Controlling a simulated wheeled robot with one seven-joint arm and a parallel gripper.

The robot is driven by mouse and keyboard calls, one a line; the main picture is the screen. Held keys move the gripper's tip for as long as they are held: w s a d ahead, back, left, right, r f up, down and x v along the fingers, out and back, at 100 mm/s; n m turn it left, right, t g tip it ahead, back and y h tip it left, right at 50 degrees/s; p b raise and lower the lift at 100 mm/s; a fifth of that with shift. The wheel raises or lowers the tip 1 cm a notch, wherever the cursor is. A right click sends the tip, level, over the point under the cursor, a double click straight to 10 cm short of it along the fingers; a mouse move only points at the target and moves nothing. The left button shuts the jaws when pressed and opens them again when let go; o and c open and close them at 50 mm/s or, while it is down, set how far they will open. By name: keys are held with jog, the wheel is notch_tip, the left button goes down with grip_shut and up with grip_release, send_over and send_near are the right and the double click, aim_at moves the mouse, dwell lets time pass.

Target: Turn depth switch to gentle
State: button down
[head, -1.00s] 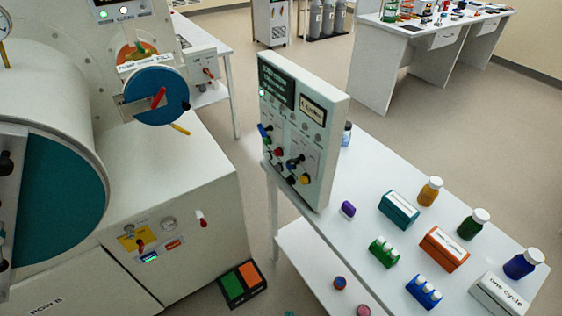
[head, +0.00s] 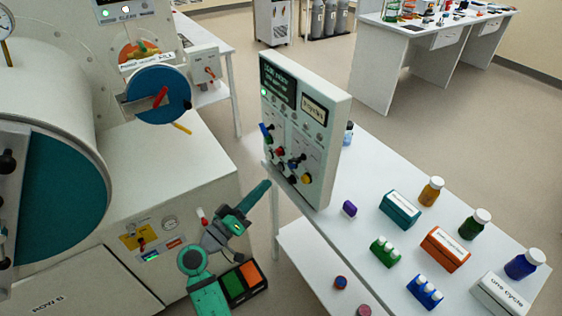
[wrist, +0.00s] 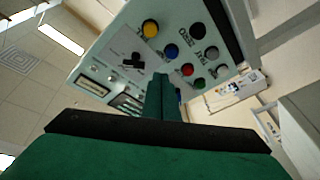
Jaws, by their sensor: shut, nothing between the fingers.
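The upright control panel (head: 300,135) stands on the white table, its front facing left. It carries small switches and coloured buttons, with labels too small to read here. In the wrist view the panel (wrist: 105,45) shows a black rotary knob (wrist: 132,62) on a pale plate, beside yellow, blue, red and green buttons. I cannot tell by label which control is the depth switch. My gripper (head: 263,188) is shut and empty, in front of and below the panel's controls. In the wrist view its closed fingers (wrist: 160,85) point at the panel and hide part of it.
A large white chamber (head: 60,90) with a teal door stands left. A floor pedal (head: 240,280) lies below my arm. Bottles and boxes, including an orange box (head: 445,248), cover the white table (head: 390,285) right of the panel. Floor shows between chamber and table.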

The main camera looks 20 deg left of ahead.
aim_at(295, 161)
notch_tip(295, 161, up, 6)
jog(key=a+m+h, duration=0.2)
jog(key=a, duration=0.1)
jog(key=w+d, duration=0.6)
jog(key=shift+w+d, duration=0.3)
jog(key=shift+w, duration=0.05)
